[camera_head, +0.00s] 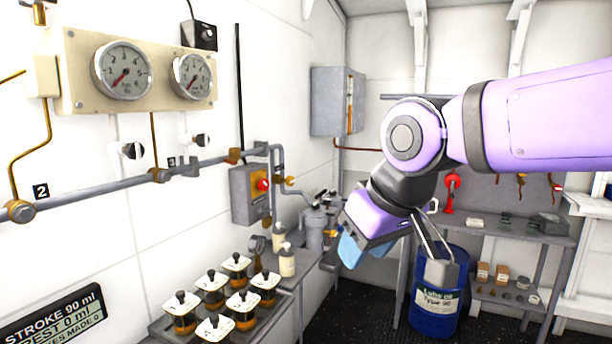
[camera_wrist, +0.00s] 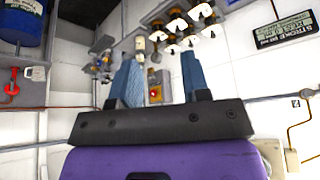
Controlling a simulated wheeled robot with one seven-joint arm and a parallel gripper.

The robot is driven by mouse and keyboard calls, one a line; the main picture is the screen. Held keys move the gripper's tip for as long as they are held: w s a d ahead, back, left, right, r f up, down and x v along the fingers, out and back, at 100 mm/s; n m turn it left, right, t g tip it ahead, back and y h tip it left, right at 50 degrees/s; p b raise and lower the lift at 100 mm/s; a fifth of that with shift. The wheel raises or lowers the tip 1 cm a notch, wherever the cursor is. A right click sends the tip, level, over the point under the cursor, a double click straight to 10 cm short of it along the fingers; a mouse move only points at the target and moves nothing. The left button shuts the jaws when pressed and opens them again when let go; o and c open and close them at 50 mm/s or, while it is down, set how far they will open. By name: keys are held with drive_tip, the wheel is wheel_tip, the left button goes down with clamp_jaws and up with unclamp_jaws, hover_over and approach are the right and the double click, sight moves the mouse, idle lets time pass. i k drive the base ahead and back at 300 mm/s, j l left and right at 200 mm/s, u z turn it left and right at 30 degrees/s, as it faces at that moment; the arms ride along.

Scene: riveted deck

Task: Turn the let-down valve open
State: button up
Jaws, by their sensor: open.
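My gripper (camera_head: 352,250) has blue fingers and is in the middle of the head view, in front of the bench pump area. In the wrist view its two fingers (camera_wrist: 160,78) stand apart with nothing between them. No part is clearly labelled as the let-down valve. Grey pipework with a small brass fitting (camera_head: 289,180) runs beside a grey box with a red button (camera_head: 262,185). The red button (camera_wrist: 154,93) shows between the fingers in the wrist view, farther off. Two black-and-white knobs (camera_head: 132,150) (camera_head: 202,140) sit on the wall below the gauges.
A gauge panel (camera_head: 75,100) hangs at upper left above a long pipe (camera_head: 100,186). Several square-topped jars (camera_head: 210,283) stand on the bench at lower left. A blue drum (camera_head: 438,318) and a shelf bench (camera_head: 520,230) are at right. My arm hides part of the back wall.

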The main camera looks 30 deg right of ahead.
sight(289, 180)
drive_tip(key=i+l, duration=0.25)
drive_tip(key=l, duration=0.15)
drive_tip(key=i+l, duration=0.2)
drive_tip(key=l, duration=0.2)
drive_tip(key=i+l, duration=0.25)
drive_tip(key=l, duration=0.15)
drive_tip(key=i+l, duration=0.2)
drive_tip(key=l, duration=0.2)
drive_tip(key=i+l, duration=0.25)
drive_tip(key=l, duration=0.15)
drive_tip(key=i+l, duration=0.6)
drive_tip(key=i, duration=0.2)
drive_tip(key=l+z, duration=0.05)
